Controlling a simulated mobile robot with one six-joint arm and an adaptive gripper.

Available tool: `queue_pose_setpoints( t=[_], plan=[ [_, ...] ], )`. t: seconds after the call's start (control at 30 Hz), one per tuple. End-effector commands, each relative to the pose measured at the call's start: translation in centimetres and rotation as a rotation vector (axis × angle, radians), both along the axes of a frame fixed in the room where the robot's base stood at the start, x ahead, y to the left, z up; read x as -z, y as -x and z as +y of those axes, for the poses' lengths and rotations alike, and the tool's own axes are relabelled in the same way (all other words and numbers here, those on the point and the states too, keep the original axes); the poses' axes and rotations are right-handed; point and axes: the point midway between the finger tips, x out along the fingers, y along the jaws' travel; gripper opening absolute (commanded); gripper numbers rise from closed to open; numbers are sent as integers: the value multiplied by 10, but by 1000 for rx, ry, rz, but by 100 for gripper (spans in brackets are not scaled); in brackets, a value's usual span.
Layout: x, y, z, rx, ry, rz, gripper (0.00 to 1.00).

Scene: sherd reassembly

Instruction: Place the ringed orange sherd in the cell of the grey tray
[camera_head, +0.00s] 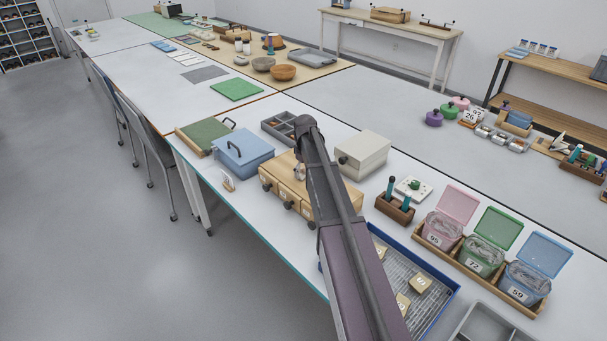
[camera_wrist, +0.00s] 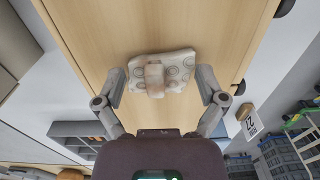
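A pale cream sherd (camera_wrist: 177,68) with dark ring marks and a tan strip across its middle lies on a light wood surface in the wrist view; it looks cream rather than orange. My gripper (camera_wrist: 161,86) is open, one finger on each side of the sherd, with visible gaps. In the head view my arm hides the sherd and most of the gripper, over the wooden drawer box (camera_head: 283,188). A grey tray with cells (camera_head: 273,128) stands behind the box and also shows at lower left in the wrist view (camera_wrist: 68,130). Another grey compartment tray (camera_head: 482,322) is at bottom right.
A blue lidded box (camera_head: 243,150) stands left of the drawer box, and a grey-white box (camera_head: 364,154) right of it. A blue-rimmed tray with numbered pieces (camera_head: 447,300) lies in front. Open lidded tubs (camera_head: 483,255) stand right.

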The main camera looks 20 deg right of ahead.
Motion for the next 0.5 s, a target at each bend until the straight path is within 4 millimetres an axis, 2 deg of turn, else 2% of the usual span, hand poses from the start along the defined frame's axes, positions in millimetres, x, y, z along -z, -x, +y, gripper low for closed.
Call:
queue_pose_setpoints(
  t=[0.03, 0.1, 0.13, 0.33, 0.37, 0.5],
  plan=[
    [0, 0, 0, 0, 0, 0, 58],
    [0, 0, 0, 0, 0, 0, 38],
    [0, 0, 0, 0, 0, 0, 35],
    [0, 1, 0, 0, -1, 1, 33],
    [0, 1, 0, 1, 0, 2, 25],
    [1, 1, 0, 1, 0, 2, 24]
  ],
)
